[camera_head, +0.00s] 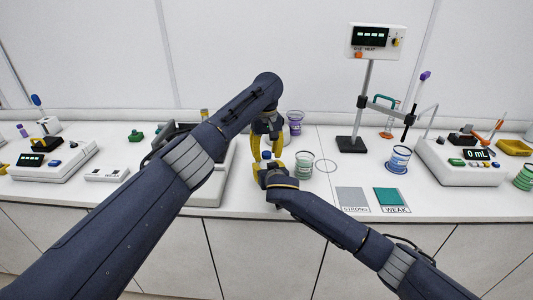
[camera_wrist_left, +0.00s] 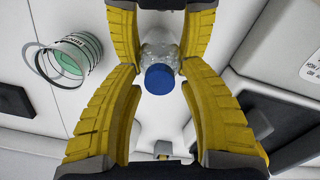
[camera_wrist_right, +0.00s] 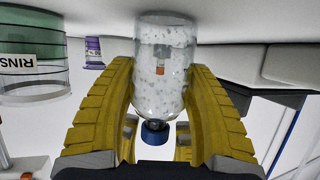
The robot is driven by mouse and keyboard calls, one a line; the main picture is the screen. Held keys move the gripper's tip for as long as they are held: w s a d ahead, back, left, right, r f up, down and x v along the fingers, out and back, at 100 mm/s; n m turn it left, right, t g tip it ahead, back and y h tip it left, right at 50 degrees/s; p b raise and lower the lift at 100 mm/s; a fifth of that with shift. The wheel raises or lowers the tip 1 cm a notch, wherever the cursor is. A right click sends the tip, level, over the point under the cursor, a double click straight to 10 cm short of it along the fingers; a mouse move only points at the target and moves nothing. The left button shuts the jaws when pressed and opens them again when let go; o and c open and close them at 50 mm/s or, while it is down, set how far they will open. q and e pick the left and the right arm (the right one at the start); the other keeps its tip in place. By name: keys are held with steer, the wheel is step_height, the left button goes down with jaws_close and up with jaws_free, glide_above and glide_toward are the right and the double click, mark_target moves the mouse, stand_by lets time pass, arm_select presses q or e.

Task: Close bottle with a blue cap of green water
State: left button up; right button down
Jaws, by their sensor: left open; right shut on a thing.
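A clear bottle (camera_wrist_right: 162,75) stands between my right gripper's (camera_wrist_right: 155,100) yellow fingers, which are shut on its sides. A blue cap (camera_wrist_right: 153,133) sits at its neck; I cannot tell whether it is fully seated. No green liquid shows inside the bottle. In the left wrist view the blue cap (camera_wrist_left: 158,79) lies between the fingers of my left gripper (camera_wrist_left: 157,95), which is open around it from above. The head view shows the blue cap (camera_head: 266,154) small between both grippers, with the bottle mostly hidden.
A beaker of green liquid (camera_head: 304,166) stands close right of the grippers. A purple container (camera_head: 295,116) is behind. A grey-topped device stands left of the bottle.

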arm_select(q)
jaws_close()
stand_by(0.4)
